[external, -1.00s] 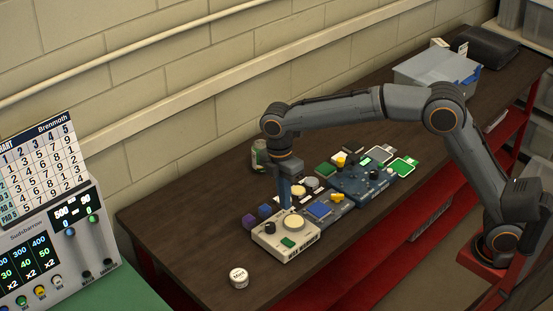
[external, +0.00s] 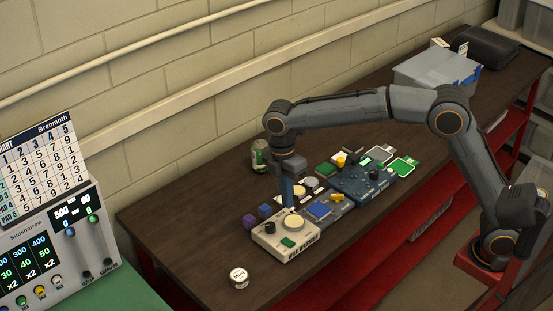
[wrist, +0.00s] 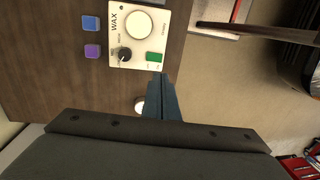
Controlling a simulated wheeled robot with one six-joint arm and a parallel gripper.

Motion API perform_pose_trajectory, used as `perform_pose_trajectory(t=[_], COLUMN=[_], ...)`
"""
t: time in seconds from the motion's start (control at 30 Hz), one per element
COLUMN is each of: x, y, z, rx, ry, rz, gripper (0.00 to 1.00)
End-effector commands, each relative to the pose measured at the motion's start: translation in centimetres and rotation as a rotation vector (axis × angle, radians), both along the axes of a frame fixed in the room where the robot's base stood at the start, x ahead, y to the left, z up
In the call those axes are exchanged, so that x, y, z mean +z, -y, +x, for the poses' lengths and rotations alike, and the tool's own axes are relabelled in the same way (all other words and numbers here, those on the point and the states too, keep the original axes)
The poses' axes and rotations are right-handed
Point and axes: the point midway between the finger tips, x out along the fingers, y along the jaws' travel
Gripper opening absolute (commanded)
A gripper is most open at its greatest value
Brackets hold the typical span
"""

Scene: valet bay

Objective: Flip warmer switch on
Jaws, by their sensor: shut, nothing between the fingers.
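The wax warmer is a cream box (external: 268,243) at the near left part of the bench, with a round pale plate, a dark knob (external: 270,228) and a green switch (external: 288,242) on top. In the wrist view the warmer (wrist: 140,62) reads WAX, and its knob (wrist: 125,54) and green switch (wrist: 154,57) show clearly. I cannot tell which way the switch is tilted. My gripper (external: 289,207) points down over the warmer's back part, shut and empty. In the wrist view its fingertips (wrist: 160,76) appear just below the switch; contact cannot be told.
A blue cube (external: 265,211) and a purple cube (external: 249,221) sit behind the warmer. A round white-lidded tin (external: 238,277) stands left of it. Blue devices (external: 360,182) crowd its right side. A can (external: 260,156) stands at the back.

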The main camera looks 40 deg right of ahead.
Motion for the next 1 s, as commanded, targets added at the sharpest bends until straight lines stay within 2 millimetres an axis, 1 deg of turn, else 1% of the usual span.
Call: perform_pose_trajectory(t=[0.17,0.27,0.37,0.73,0.9,1.0], x=[-0.4,-1.4,-3.0,-10.0,-12.4,-13.3], y=[0.0,0.0,0.0,0.1,0.0,0.0], z=[-0.1,-0.2,-0.5,-1.4,-1.6,-1.7], rx=[0.000,0.000,0.000,0.000,0.000,0.000], ry=[-0.001,-0.003,-0.003,-0.004,-0.003,-0.002], rz=[0.000,-0.002,-0.002,-0.002,-0.001,-0.001], gripper=[0.00,0.00,0.00,0.00,0.00,0.00])
